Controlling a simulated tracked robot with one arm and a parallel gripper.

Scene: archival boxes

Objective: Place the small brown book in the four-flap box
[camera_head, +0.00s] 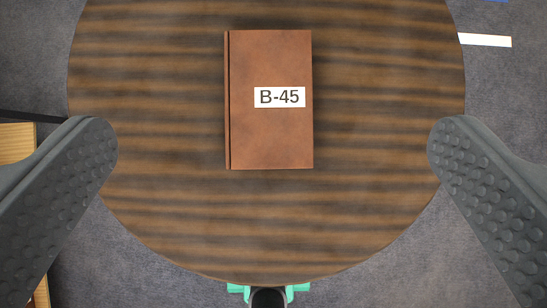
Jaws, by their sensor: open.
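The small brown book (268,130) lies flat and closed on a round dark wooden table, with its spine toward the left. A white label on its cover reads B-45. My gripper (272,150) is open, with one dark studded finger at the left edge of the view and the other at the right edge. The fingers are wide apart, and the book lies in the gap between them in the picture, touching neither. The gripper is empty. The four-flap box is not in view.
The round table (160,190) fills most of the view and is bare around the book. Grey carpet (400,280) surrounds it. A light wooden piece of furniture (16,142) shows at the left edge. A white strip (485,40) lies on the floor at the upper right.

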